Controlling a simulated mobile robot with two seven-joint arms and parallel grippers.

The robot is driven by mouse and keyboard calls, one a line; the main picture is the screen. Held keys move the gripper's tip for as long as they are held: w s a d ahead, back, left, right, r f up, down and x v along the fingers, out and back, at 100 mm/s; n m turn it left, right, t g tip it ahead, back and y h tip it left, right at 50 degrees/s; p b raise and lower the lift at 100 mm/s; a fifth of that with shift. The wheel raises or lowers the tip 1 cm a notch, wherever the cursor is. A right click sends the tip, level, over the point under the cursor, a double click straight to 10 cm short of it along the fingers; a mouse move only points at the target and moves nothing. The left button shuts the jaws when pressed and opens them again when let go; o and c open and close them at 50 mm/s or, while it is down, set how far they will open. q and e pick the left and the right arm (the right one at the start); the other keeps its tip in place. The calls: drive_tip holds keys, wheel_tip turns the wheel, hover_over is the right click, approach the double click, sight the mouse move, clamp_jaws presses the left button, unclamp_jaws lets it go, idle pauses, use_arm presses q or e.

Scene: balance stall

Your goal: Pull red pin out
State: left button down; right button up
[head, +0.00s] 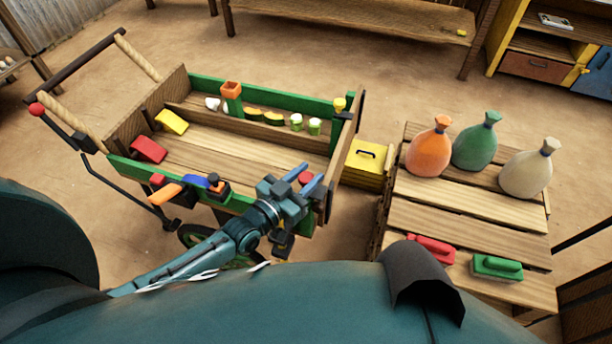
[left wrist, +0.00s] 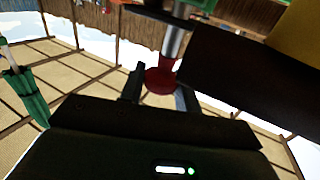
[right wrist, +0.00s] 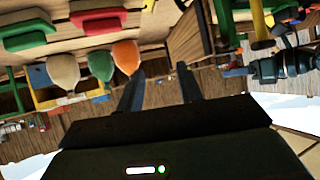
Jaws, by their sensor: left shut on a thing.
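The red pin shows as a red knob (head: 305,178) at the right front corner of the green-sided wooden cart (head: 228,162). In the left wrist view the red knob (left wrist: 160,80) sits between the fingertips, and a silver shaft (left wrist: 176,42) runs up from it beside a dark board. My left gripper (head: 306,187) is shut on the red pin. The shaft's far end is hidden, so I cannot tell how deep it sits. My right gripper (right wrist: 160,88) is open, with nothing between its fingers; it does not show in the head view.
A slatted wooden table (head: 440,217) to the right bears orange (head: 429,150), green (head: 476,145) and cream (head: 527,172) sacks and two brushes. A yellow box (head: 365,160) stands between cart and table. Coloured blocks lie on the cart. Bare ground lies behind.

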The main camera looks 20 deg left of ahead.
use_arm(q)
wheel_tip(320, 180, up, 3)
drive_tip(key=shift+f+p, duration=0.1)
drive_tip(key=shift+p, duration=0.65)
drive_tip(key=shift+f, duration=0.1)
drive_tip(key=c, duration=1.1)
unclamp_jaws()
drive_tip(key=shift+o, duration=0.2)
drive_tip(key=shift+s, duration=0.15)
drive_tip(key=shift+s+a, duration=0.2)
drive_tip(key=shift+s, duration=0.1)
drive_tip(key=b+v, duration=0.1)
drive_tip(key=v, duration=1.1)
drive_tip(key=shift+s, duration=0.15)
